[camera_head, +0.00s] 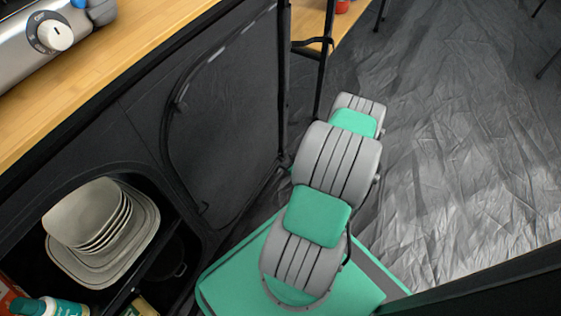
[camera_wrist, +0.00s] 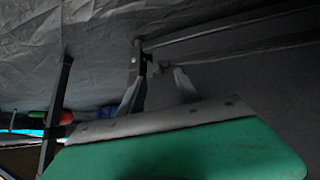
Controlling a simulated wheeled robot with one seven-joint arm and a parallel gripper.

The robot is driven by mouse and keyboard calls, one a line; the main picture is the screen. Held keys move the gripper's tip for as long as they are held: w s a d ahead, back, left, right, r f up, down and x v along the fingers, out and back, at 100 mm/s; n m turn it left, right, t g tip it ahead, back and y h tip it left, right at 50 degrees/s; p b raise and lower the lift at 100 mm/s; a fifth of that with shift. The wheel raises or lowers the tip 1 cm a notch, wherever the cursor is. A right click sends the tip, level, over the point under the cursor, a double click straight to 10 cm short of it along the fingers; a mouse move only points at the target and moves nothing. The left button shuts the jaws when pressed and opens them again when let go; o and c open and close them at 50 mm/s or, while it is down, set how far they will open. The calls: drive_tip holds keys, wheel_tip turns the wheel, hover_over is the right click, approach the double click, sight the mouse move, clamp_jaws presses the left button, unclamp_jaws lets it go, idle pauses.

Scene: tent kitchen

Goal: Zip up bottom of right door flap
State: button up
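The right door flap (camera_head: 225,115) is a dark panel on the front of the black kitchen unit, with a curved seam along its left side. It hangs across its opening; its lower right end is partly behind my arm, and I cannot tell how far the zip is closed. In the wrist view, my gripper (camera_wrist: 160,70) has its two pale fingers apart, near a dark pole joint and beside a dark fabric panel (camera_wrist: 250,65). I see nothing clearly held between them. In the head view my gripper is hidden by my own arm. The zip pull is too small to make out.
The left compartment is open, with stacked plates (camera_head: 88,215) and a bottle (camera_head: 45,307). A wooden counter (camera_head: 110,50) carries a stove (camera_head: 40,40). A black frame post (camera_head: 325,60) stands near my arm. The grey floor sheet (camera_head: 450,150) at right is clear.

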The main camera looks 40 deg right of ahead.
sight(283, 160)
drive_tip(key=x, duration=0.2)
drive_tip(key=b+x, duration=0.1)
drive_tip(key=x, duration=0.1)
drive_tip(key=shift+s+d+f+b, duration=0.15)
drive_tip(key=shift+d+f+b, duration=0.1)
drive_tip(key=shift+d+b, duration=0.1)
drive_tip(key=shift+c, duration=0.4)
drive_tip(key=shift+a, duration=0.1)
clamp_jaws()
idle(0.4)
